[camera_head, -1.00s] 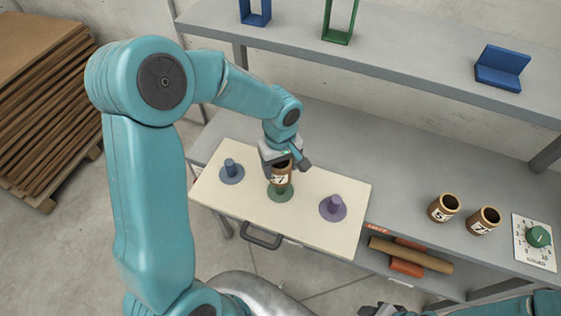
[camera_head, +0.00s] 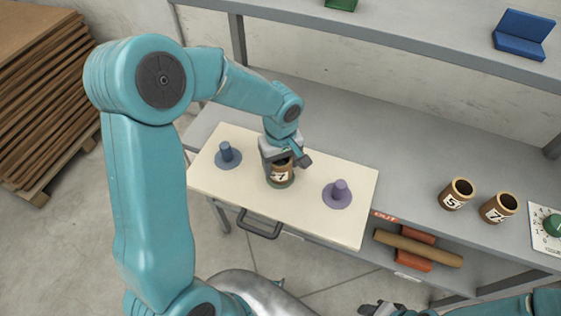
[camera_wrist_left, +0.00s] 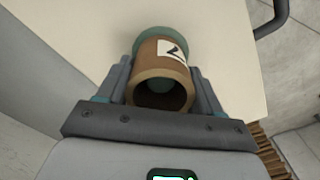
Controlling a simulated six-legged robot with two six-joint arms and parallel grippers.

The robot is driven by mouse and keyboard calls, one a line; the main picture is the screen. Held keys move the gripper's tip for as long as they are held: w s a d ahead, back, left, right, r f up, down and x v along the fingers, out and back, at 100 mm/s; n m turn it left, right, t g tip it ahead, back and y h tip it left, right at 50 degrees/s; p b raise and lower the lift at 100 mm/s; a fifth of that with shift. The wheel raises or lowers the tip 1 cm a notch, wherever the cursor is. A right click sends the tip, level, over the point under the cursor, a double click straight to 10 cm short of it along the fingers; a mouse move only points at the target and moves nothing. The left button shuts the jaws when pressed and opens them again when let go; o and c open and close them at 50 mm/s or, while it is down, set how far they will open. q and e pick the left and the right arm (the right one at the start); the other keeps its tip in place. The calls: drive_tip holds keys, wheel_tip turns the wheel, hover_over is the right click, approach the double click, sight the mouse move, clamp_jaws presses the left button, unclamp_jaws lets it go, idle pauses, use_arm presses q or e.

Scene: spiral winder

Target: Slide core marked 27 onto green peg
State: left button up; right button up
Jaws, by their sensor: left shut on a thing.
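The brown cardboard core (camera_head: 281,176) stands upright over the green peg's round base (camera_head: 287,184) on the cream board. Its white label shows a 7; any other digit is hidden. My left gripper (camera_head: 284,162) is shut on the core's sides near its upper rim. The green base (camera_wrist_left: 160,32) shows beyond the core's far end. Part of my right gripper (camera_head: 380,309) shows at the bottom edge, its jaws unclear.
A blue peg (camera_head: 228,153) and a purple peg (camera_head: 338,192) stand on the cream board (camera_head: 225,195) either side. Cores marked 5 (camera_head: 457,194) and 7-something (camera_head: 498,208) stand on the grey bench at right. A shelf (camera_head: 400,40) with a blue bracket (camera_head: 522,36) runs above.

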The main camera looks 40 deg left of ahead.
use_arm(q)
drive_tip(key=o, duration=1.1)
drive_tip(key=shift+f, duration=0.1)
wheel_tip(320, 180, up, 16)
drive_tip(key=shift+r, duration=0.2)
drive_tip(key=shift+s, duration=0.15)
